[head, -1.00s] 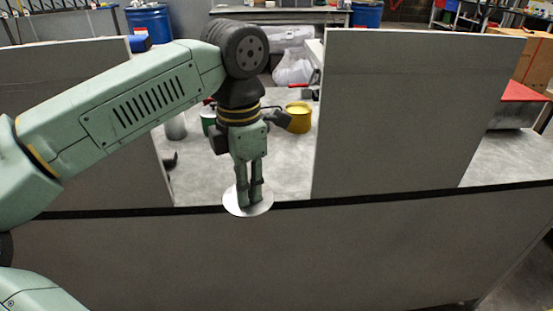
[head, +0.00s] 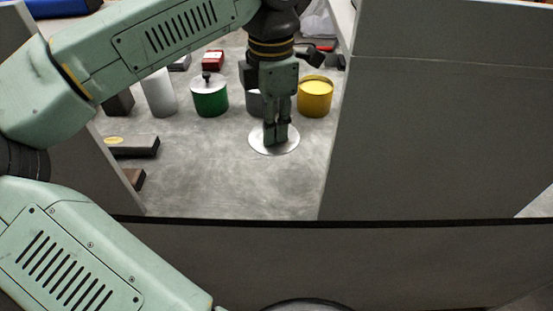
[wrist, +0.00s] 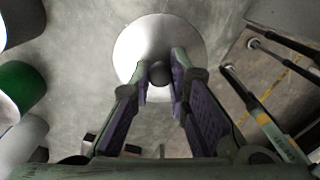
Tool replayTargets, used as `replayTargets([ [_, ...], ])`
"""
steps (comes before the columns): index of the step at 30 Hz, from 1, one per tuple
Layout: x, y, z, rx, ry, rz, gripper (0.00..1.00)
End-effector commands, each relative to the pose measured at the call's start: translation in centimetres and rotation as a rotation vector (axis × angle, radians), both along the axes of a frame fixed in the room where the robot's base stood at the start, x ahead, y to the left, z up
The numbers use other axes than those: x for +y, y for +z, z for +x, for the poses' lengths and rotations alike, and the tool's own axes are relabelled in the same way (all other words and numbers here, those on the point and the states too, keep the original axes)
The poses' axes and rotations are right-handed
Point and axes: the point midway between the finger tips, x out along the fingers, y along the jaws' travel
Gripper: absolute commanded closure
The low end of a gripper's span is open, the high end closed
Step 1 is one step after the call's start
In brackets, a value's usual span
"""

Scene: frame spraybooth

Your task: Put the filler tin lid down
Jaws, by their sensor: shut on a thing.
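The filler tin lid (head: 287,146) is a flat, pale metal disc with a dark knob. My gripper (head: 275,138) points straight down and is shut on the knob, in the middle of the disc. In the wrist view the lid (wrist: 137,45) is beyond my fingertips (wrist: 160,75), with the round knob between them. The lid looks level, low over the grey worktop (head: 215,175) or on it; I cannot tell whether it touches. A yellow tin (head: 314,98) stands behind and to the right of it. A grey tin (head: 254,104) is partly hidden behind my gripper.
A green tin (head: 210,98) with a knobbed lid and a pale cylinder (head: 159,94) stand behind left. A dark block (head: 132,147) lies at left. Grey panels wall the right (head: 430,130) and front (head: 400,260). The worktop in front of the lid is clear.

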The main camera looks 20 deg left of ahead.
Motion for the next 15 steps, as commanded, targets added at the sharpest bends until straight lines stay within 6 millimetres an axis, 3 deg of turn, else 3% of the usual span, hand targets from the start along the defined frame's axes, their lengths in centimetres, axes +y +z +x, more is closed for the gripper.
replayTargets([
  [1, 0.0, -1.5, 0.0, 0.001, 0.0, -0.001, 1.0],
  [6, 0.0, -4.8, 0.0, 0.001, 0.0, 0.001, 1.0],
  [15, 0.0, -8.2, 0.0, 0.001, 0.0, -0.001, 1.0],
])
